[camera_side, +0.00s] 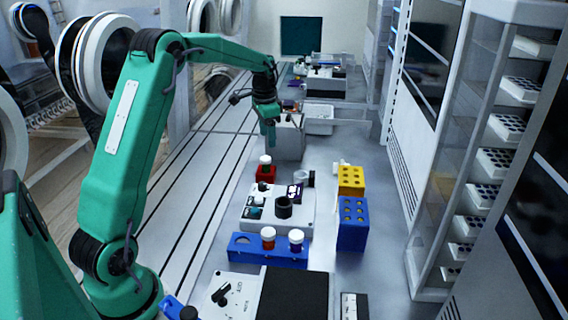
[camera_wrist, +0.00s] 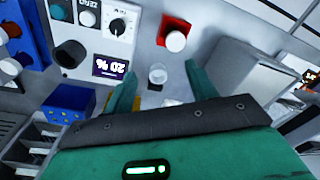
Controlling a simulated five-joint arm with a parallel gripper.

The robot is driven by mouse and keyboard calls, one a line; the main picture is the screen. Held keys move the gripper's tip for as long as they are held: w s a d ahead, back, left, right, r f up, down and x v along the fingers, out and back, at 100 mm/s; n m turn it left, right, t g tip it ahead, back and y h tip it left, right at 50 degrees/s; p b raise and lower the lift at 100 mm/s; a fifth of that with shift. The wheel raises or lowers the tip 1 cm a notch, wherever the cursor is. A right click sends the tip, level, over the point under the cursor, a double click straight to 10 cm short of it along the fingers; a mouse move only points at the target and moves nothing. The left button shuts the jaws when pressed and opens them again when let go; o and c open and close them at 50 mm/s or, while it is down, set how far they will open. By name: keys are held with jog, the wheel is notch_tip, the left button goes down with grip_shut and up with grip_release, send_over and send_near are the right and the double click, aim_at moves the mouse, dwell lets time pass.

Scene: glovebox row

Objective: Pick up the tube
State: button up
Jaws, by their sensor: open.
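My gripper (camera_side: 270,138) hangs above the bench, behind the red block (camera_side: 265,175) in the side view. In the wrist view its green jaws (camera_wrist: 160,74) are apart, with nothing held. A white-capped tube (camera_side: 265,160) stands in the red block; its round cap (camera_wrist: 176,41) shows beyond the jaws in the wrist view. A small clear round vessel (camera_wrist: 157,75) shows between the jaws, below them. Two more white-capped tubes with orange bodies, one left (camera_side: 268,238) and one right (camera_side: 296,241), stand in the blue rack (camera_side: 245,249). Which tube is meant is unclear.
A white instrument (camera_side: 255,220) with knobs and a dark cup stands beside the red block. Yellow (camera_side: 351,180) and blue (camera_side: 353,225) hole blocks stand right. A grey box (camera_side: 285,142) stands near my gripper. A tall rack cabinet (camera_side: 470,150) borders the right side.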

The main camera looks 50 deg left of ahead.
aim_at(265, 158)
jog(key=a+f, duration=0.1)
jog(key=f, duration=0.1)
jog(key=w+a+f, duration=0.1)
jog(key=a, duration=0.1)
jog(key=shift+a+f, duration=0.2)
jog(key=shift+f, duration=4.1)
jog(key=c, duration=1.2)
